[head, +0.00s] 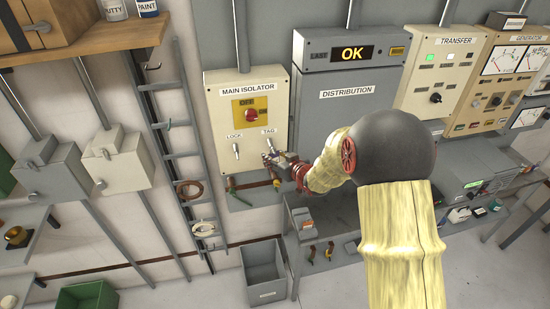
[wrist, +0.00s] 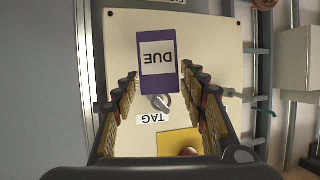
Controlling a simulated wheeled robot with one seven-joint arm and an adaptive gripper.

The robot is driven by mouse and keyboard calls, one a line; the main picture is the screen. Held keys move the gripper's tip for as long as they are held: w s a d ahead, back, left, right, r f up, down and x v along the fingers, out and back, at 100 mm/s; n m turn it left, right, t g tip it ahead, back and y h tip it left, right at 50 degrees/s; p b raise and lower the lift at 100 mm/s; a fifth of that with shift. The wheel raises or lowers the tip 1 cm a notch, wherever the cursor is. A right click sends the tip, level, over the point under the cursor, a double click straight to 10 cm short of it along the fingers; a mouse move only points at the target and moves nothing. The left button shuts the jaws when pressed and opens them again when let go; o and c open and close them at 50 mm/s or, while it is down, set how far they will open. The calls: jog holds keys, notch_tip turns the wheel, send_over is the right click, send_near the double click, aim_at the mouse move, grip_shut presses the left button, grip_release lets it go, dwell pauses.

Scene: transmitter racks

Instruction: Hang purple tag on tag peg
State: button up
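The purple tag (wrist: 142,84), with a white "DUE" label, shows upside down in the wrist view against the cream isolator panel (wrist: 220,45). Its top end meets the metal tag peg (wrist: 160,101) beside the "TAG" label (wrist: 153,119). I cannot tell whether its hole is around the peg. My gripper (wrist: 160,78) is open, with a finger on each side of the tag and small gaps showing. In the head view my gripper (head: 277,160) is at the peg, below the "TAG" label (head: 268,131), and mostly hides the tag.
The panel's red switch (head: 250,115) on its yellow plate is above the pegs. The lock peg (head: 236,151) is to the left and bare. A narrow ledge (head: 238,203) with small items is below the panel. A grey bin (head: 264,268) stands on the floor.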

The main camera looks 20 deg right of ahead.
jog(key=o, duration=0.3)
